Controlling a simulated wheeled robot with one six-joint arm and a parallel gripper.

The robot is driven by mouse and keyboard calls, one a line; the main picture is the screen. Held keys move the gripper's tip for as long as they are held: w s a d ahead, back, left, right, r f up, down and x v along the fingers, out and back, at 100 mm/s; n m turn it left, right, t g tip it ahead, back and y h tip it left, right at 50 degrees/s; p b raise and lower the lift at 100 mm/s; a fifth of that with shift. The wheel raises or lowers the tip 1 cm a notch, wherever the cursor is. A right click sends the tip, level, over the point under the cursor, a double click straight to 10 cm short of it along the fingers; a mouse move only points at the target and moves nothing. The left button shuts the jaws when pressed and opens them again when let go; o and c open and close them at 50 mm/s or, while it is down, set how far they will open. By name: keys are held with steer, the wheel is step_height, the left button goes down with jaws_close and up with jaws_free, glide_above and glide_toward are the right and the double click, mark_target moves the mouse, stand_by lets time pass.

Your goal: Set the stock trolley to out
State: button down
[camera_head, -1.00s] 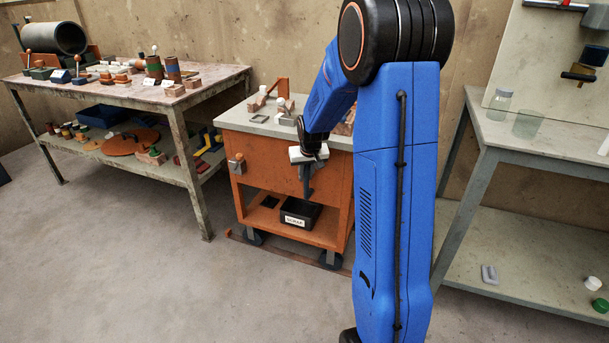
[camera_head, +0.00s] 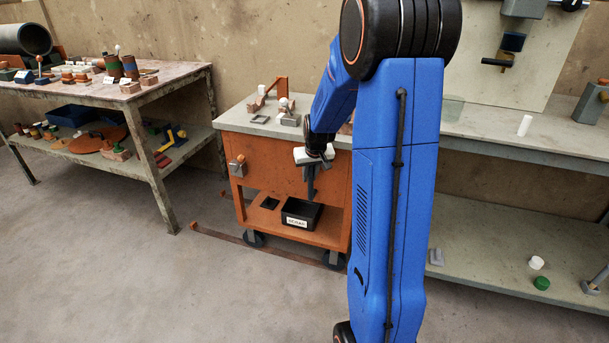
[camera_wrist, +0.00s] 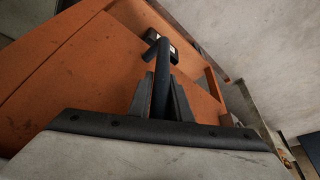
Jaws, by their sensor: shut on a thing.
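The stock trolley (camera_head: 284,160) is orange with a grey top and dark castors, and stands at the centre of the head view. Its orange side fills the left of the wrist view (camera_wrist: 75,75). My gripper (camera_head: 310,166) is at its front face. In the wrist view my gripper (camera_wrist: 160,98) is shut on a dark upright bar (camera_wrist: 161,72), which looks like the trolley's handle.
A labelled black box (camera_head: 300,214) sits on the trolley's lower shelf. A loaded workbench (camera_head: 150,92) stands left, and a grey bench (camera_head: 475,130) stands right behind my arm. The floor in front and to the left is clear.

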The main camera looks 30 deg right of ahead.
steer(key=shift+s+d, duration=0.5)
steer(key=shift+s, duration=0.2)
steer(key=c, duration=1.6)
jaws_free()
steer(key=shift+s+d, duration=0.1)
steer(key=shift+d, duration=0.05)
steer(key=shift+c, duration=0.2)
steer(key=shift+r, duration=0.15)
steer(key=v, duration=1.7)
steer(key=shift+s, duration=0.1)
